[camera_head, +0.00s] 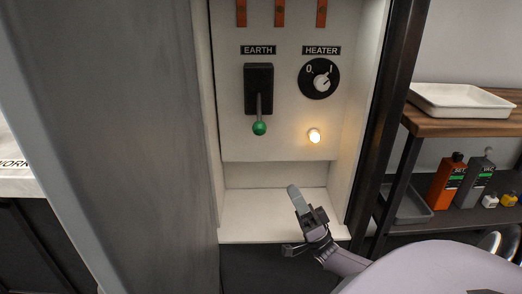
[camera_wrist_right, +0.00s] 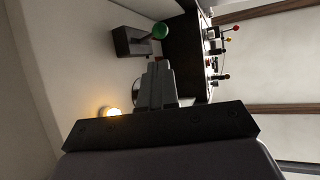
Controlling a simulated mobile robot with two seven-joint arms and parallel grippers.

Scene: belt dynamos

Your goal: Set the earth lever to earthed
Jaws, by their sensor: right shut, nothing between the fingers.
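The earth lever (camera_head: 259,110) is a grey rod with a green ball knob, hanging down from a black plate (camera_head: 259,76) under the EARTH label (camera_head: 258,50). Its green knob also shows in the right wrist view (camera_wrist_right: 160,31). My right gripper (camera_head: 294,192) is shut and empty, below and to the right of the knob, apart from it, in front of the cabinet's bottom ledge. In the right wrist view its shut fingers (camera_wrist_right: 157,68) point toward the panel, with the lever beyond them. My left gripper is not in view.
The HEATER knob (camera_head: 320,79) is right of the lever, with a lit lamp (camera_head: 314,136) below it. A grey door (camera_head: 150,120) stands left of the cabinet. A shelf at right holds a white tray (camera_head: 462,101) and an orange bottle (camera_head: 446,182).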

